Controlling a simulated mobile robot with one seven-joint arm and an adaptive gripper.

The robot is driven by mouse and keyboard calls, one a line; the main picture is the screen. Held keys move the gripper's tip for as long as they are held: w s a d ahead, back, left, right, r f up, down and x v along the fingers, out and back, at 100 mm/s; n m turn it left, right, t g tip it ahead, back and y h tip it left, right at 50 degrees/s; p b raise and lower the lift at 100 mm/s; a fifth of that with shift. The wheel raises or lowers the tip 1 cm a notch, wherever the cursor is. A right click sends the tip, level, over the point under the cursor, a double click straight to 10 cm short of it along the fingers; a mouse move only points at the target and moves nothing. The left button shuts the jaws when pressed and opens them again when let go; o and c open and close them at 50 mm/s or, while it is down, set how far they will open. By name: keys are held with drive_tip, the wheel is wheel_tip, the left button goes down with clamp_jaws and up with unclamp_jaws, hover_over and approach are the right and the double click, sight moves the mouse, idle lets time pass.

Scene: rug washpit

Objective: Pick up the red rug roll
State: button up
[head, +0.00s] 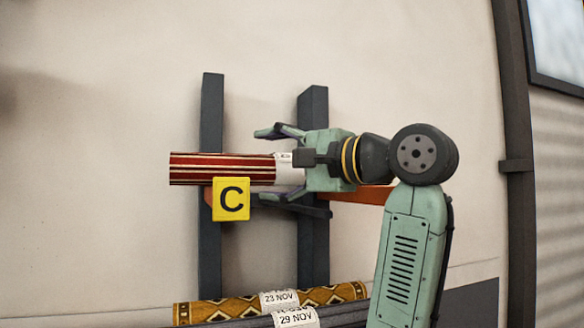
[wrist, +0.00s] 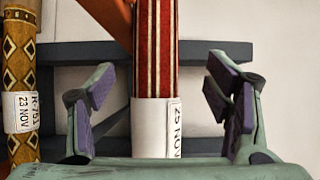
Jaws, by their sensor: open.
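The red rug roll (head: 222,168) has cream stripes and a white paper band near its middle. It lies level on a rack beside a yellow "C" sign (head: 231,199). In the wrist view the red rug roll (wrist: 156,50) runs upright between my fingers, with its white band (wrist: 157,125) reading "25 NOV". My gripper (head: 275,164) is open in front of the roll, one finger above it and one below. In the wrist view my gripper (wrist: 160,105) shows a gap on both sides of the roll. The roll's right part is hidden behind my gripper and arm in the head view.
The rack has two dark uprights (head: 211,110) and an orange arm (head: 368,195). A gold patterned roll (head: 215,308) tagged "23 NOV" and a grey roll (head: 340,314) tagged "29 NOV" lie lower down. The wall above the rack is clear.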

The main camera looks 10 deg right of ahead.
sight(253, 168)
drive_tip(key=x, duration=0.2)
drive_tip(key=p+x, duration=0.1)
drive_tip(key=x, duration=0.1)
drive_tip(key=p+x, duration=0.1)
drive_tip(key=x, duration=0.2)
drive_tip(key=shift+f, duration=0.3)
drive_tip(key=shift+c, duration=0.3)
drive_tip(key=c, duration=1.6)
clamp_jaws()
drive_tip(key=shift+r, duration=0.1)
